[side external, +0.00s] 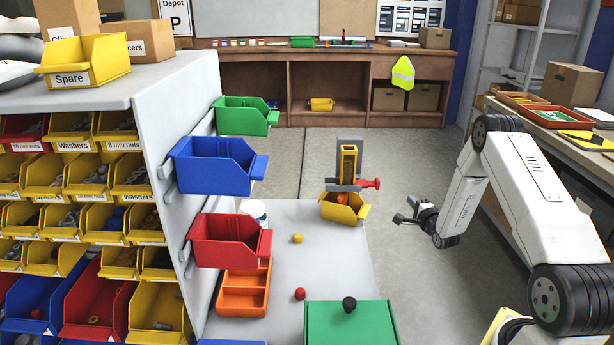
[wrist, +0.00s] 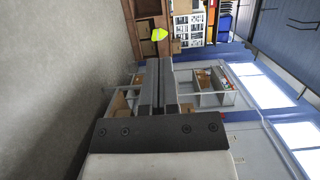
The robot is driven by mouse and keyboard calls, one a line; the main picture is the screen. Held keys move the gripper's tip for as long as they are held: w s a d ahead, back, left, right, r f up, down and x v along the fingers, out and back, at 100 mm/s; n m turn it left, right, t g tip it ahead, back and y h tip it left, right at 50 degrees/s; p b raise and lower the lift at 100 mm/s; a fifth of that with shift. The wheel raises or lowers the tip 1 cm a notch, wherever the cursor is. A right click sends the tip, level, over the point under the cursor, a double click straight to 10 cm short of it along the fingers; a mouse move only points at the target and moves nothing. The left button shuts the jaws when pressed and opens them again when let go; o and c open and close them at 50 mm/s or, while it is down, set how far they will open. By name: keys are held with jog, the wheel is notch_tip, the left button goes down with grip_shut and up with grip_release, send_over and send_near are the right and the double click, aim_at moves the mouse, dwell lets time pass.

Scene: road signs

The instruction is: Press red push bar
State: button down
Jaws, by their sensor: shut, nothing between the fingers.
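The red push bar (side external: 370,183) sticks out to the right from the lower part of a yellow upright dispenser (side external: 348,162) with a grey back plate, at the far end of the grey bench. A yellow bin (side external: 343,207) sits below it with a red-orange ball inside. My gripper (side external: 399,218) is to the right of the push bar and a little lower in the side view, apart from it and over the floor. In the wrist view my gripper (wrist: 155,66) has its fingers together with nothing between them. The push bar is not seen in the wrist view.
On the bench (side external: 335,262) are a yellow ball (side external: 297,239), a red ball (side external: 300,294), an orange tray (side external: 244,290) and a green box (side external: 351,324) with a black knob. Wall bins hang at its left. Open floor (side external: 420,170) lies between bench and arm.

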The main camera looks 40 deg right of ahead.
jog(key=w+d, duration=0.2)
jog(key=w, duration=0.9)
dwell(0.5)
